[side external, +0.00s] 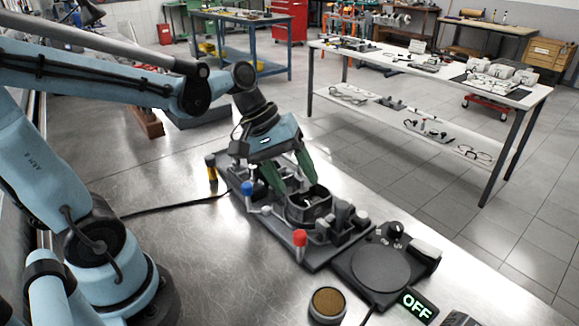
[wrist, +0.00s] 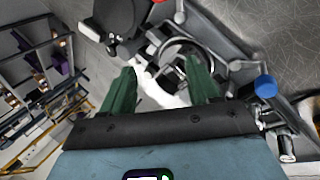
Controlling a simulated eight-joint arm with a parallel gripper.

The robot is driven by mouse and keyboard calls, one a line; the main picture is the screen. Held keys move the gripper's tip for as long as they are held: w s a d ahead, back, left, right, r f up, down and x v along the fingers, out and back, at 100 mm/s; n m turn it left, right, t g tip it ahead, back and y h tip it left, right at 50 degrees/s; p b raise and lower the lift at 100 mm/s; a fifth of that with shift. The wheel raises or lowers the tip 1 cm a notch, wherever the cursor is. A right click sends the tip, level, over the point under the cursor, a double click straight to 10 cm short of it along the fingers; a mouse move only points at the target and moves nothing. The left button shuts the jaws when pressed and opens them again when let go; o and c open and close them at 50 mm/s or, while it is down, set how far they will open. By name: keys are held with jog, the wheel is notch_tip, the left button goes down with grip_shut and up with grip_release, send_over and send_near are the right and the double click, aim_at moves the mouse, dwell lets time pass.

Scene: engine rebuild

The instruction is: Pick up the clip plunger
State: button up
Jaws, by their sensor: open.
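My gripper (side external: 294,184) has two green fingers, spread apart and pointing down over a dark fixture plate (side external: 318,262). In the wrist view my gripper (wrist: 160,70) is open with nothing held between the fingers. A dark round ring housing (side external: 306,212) stands on the plate right by the fingertips. In the wrist view the ring housing (wrist: 188,48) lies ahead of the right finger, which partly covers it. I cannot tell which small part is the clip plunger.
A round dark platform (side external: 380,268) with a lit OFF display (side external: 417,305) stands right of the plate. A brown-topped round puck (side external: 327,303) is at the front. Small grey cylinders (side external: 343,212) crowd the plate's right end.

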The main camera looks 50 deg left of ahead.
aim_at(336, 203)
jog(key=w+a+n+g+h, duration=0.1)
jog(key=w+n+h, duration=0.1)
jog(key=n+h, duration=0.1)
jog(key=w+a+f+n+g+h, duration=0.1)
jog(key=w+n+h, duration=0.1)
jog(key=n+h, duration=0.1)
jog(key=w+a+n+g+h, duration=0.1)
jog(key=w+n+h, duration=0.1)
jog(key=n+h, duration=0.1)
jog(key=shift+a+f+g, duration=0.15)
jog(key=shift+f+g, duration=0.05)
jog(key=shift+g, duration=0.1)
jog(key=x, duration=0.6)
jog(key=shift+d+f, duration=0.2)
jog(key=shift+d, duration=0.15)
jog(key=shift+f+x, duration=0.15)
jog(key=shift+x, duration=1.15)
jog(key=shift+f+x, duration=0.15)
jog(key=shift+x, duration=1.2)
jog(key=shift+w+a, duration=0.15)
jog(key=shift+a, duration=0.05)
jog(key=shift+c, duration=0.2)
jog(key=c, duration=1)
